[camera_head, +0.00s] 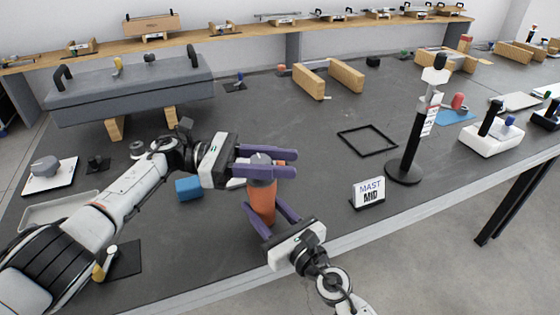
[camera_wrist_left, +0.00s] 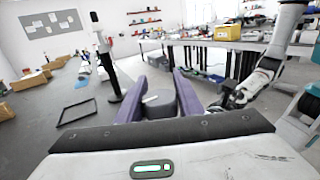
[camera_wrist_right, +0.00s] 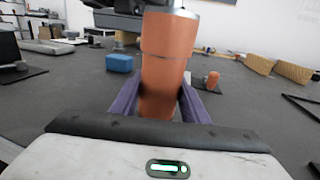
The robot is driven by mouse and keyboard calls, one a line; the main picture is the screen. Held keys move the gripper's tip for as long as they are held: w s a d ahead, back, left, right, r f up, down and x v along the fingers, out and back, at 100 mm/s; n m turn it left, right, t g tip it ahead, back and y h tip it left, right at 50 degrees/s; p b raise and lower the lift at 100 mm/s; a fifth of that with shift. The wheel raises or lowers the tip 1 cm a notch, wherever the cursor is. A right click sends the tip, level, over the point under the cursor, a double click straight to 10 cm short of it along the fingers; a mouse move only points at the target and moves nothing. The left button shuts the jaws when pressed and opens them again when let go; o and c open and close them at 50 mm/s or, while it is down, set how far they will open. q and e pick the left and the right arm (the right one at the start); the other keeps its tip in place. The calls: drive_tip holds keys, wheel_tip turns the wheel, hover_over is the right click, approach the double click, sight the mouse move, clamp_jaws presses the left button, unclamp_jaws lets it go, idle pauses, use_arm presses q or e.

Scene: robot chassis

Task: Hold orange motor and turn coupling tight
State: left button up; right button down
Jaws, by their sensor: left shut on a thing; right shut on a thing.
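The orange motor (camera_head: 262,203) stands upright near the table's front edge, and it fills the middle of the right wrist view (camera_wrist_right: 168,62). My right gripper (camera_head: 264,210) is shut on its body from the front, with one purple finger on each side. A grey coupling (camera_head: 262,160) sits on top of the motor. My left gripper (camera_head: 285,162) reaches in from the left and is shut around the coupling, which shows between its fingers in the left wrist view (camera_wrist_left: 158,104). The joint between coupling and motor is partly hidden by the left fingers.
A blue block (camera_head: 188,188) lies left of the motor. A black mast stand (camera_head: 404,172) and a MAST MID sign (camera_head: 369,193) stand to the right. A flat black frame (camera_head: 367,140) lies behind them. A large grey chassis (camera_head: 130,88) rests on wooden blocks at the back left.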

use_arm(q)
drive_tip(key=o, duration=1.1)
drive_tip(key=shift+c, duration=0.2)
drive_tip(key=shift+a, duration=0.15)
drive_tip(key=w+a, duration=0.1)
drive_tip(key=a, duration=0.6)
drive_tip(key=shift+w, duration=0.15)
